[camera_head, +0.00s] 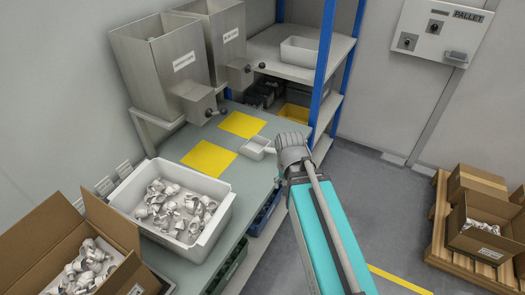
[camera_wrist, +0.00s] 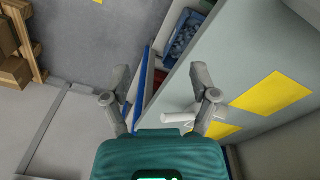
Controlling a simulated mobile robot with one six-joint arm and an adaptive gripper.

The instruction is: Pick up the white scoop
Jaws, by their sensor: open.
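The white scoop (camera_head: 257,147) lies on the grey-green worktable (camera_head: 262,178), near its right edge and beside the yellow squares. In the wrist view part of the scoop (camera_wrist: 177,118), a pale stub, shows near the right finger, which hides some of it. My gripper (camera_wrist: 161,78) is open, its two grey fingers spread wide with nothing held between them. In the head view my arm reaches to the table's right edge, close to the scoop, and the fingers are hidden there.
A white tray of white parts (camera_head: 217,233) and a cardboard box of parts (camera_head: 35,262) stand at the left front. Steel hoppers (camera_head: 160,72) rise behind the table. A blue shelf post (camera_head: 324,65) stands beyond my arm. Yellow squares (camera_head: 209,158) mark clear tabletop.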

